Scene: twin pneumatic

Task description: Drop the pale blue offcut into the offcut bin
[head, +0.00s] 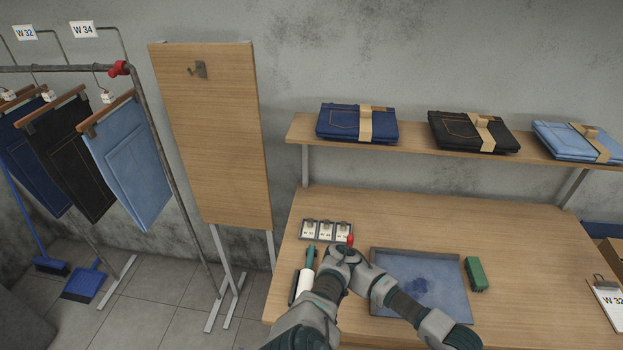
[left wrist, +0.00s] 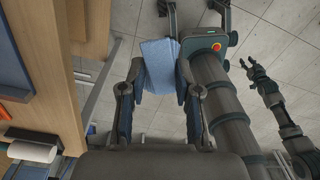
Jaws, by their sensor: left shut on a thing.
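The pale blue offcut (left wrist: 159,62) shows in the left wrist view as a small piece of cloth between the fingertips of my left gripper (left wrist: 160,75), which is shut on it. It is over the grey tiled floor, beside the table's front edge. The head view shows part of my left arm bent over the table, but not its fingertips or the offcut. My right gripper (left wrist: 247,64) shows small at the right of the left wrist view, empty, its fingers apart. I cannot make out the offcut bin in either view.
Folded jeans (head: 357,123) lie on the shelf above. A rail of hanging denim (head: 130,165) stands left. The floor (left wrist: 270,30) is partly open.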

